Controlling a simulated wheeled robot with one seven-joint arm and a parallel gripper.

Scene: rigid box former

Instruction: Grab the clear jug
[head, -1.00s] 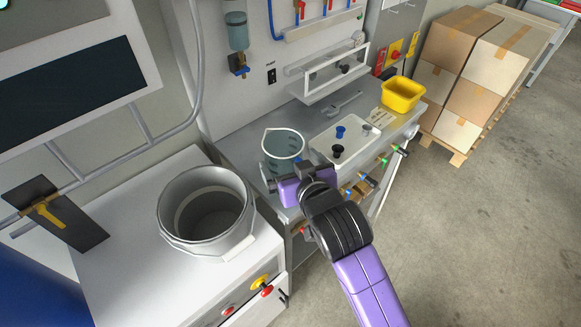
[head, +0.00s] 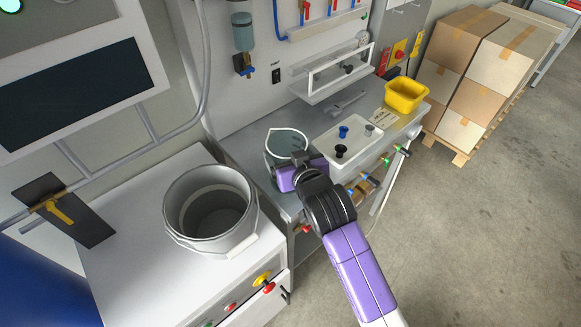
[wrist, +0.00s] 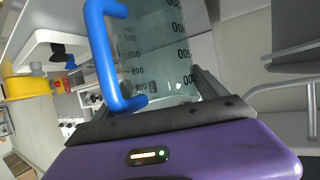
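The clear jug (head: 284,146) stands on the grey workbench, left of the white tray. Its pale rim shows in the head view, and my gripper (head: 297,166) covers part of its near side. In the wrist view the jug (wrist: 152,48) fills the space ahead of my gripper, with dark graduation marks on its wall. A blue handle (wrist: 108,66) stands in front of that wall, close to the palm. My gripper's dark fingers are spread, with the jug's wall between them. I cannot see clear finger contact on the jug.
A white tray (head: 362,137) with small knobs lies right of the jug, and a yellow bin (head: 406,95) stands beyond it. A large grey pot (head: 210,207) stands on the cabinet at left. A white rack (head: 330,77) is behind the tray.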

